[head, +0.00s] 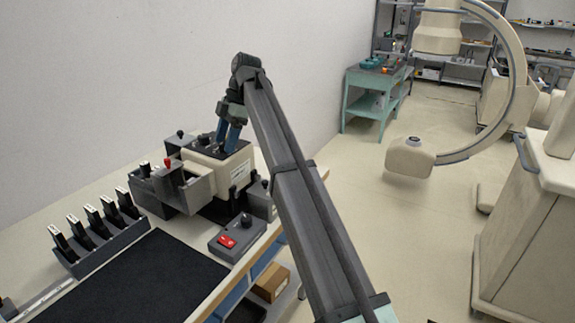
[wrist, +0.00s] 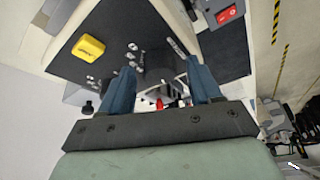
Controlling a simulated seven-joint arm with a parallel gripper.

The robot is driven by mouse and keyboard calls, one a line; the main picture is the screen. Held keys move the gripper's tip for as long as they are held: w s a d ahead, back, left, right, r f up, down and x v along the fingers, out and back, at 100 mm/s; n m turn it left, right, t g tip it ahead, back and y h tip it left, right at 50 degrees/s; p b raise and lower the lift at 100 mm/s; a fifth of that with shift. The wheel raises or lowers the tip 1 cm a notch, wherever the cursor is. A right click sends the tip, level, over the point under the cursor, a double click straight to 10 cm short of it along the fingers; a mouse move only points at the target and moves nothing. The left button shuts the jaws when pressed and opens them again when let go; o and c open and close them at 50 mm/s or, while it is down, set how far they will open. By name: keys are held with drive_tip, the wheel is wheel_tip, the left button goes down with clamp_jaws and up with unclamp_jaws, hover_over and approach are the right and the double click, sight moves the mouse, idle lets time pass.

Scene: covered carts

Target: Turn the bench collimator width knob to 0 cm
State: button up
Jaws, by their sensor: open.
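The bench collimator (head: 222,172) is a cream and dark box device standing on the bench. A small dark knob (head: 204,139) stands on its dark top panel. My gripper (head: 226,149) points down over the right part of this panel, with its blue fingers just right of that knob. In the wrist view my gripper (wrist: 162,82) is open, its two blue fingers apart with no object clearly held. A dark panel (wrist: 120,30) with white markings lies beyond the fingertips. Which knob sets the width, and its reading, cannot be told.
A red-topped knob (head: 168,163) and a black knob (head: 180,133) stand left of the collimator. A control box (head: 236,238) with a red switch is in front. A rack (head: 95,240) of several dark upright pieces is at left. A black mat (head: 135,285) lies clear.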

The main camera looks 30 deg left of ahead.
drive_tip(key=m+t+y, duration=0.1)
drive_tip(key=m, duration=0.2)
drive_tip(key=m+t, duration=0.1)
drive_tip(key=m, duration=0.2)
drive_tip(key=shift+s+d+m+y, duration=0.2)
drive_tip(key=shift+m+y, duration=0.1)
drive_tip(key=shift+y, duration=0.1)
drive_tip(key=m+t, duration=0.1)
drive_tip(key=m, duration=0.2)
drive_tip(key=m+t, duration=0.1)
drive_tip(key=m, duration=0.3)
drive_tip(key=shift+s+t+y, duration=0.2)
drive_tip(key=shift+t+y, duration=0.1)
drive_tip(key=shift+y, duration=0.1)
drive_tip(key=d+r+m, duration=0.5)
drive_tip(key=r+m, duration=0.8)
drive_tip(key=m, duration=0.1)
drive_tip(key=w+d+f+m, duration=0.3)
drive_tip(key=d+f, duration=0.3)
drive_tip(key=f, duration=0.3)
drive_tip(key=w+d+f+m+h, duration=0.1)
drive_tip(key=w+d+f+m, duration=0.3)
drive_tip(key=f, duration=0.5)
drive_tip(key=w+d+f+m+g, duration=0.1)
drive_tip(key=w+d+f+m, duration=0.3)
drive_tip(key=w+d+f, duration=0.3)
wheel_tip(320, 180, down, 3)
drive_tip(key=shift+w+d+r, duration=0.1)
drive_tip(key=shift+w+d, duration=0.15)
drive_tip(key=shift+d, duration=0.05)
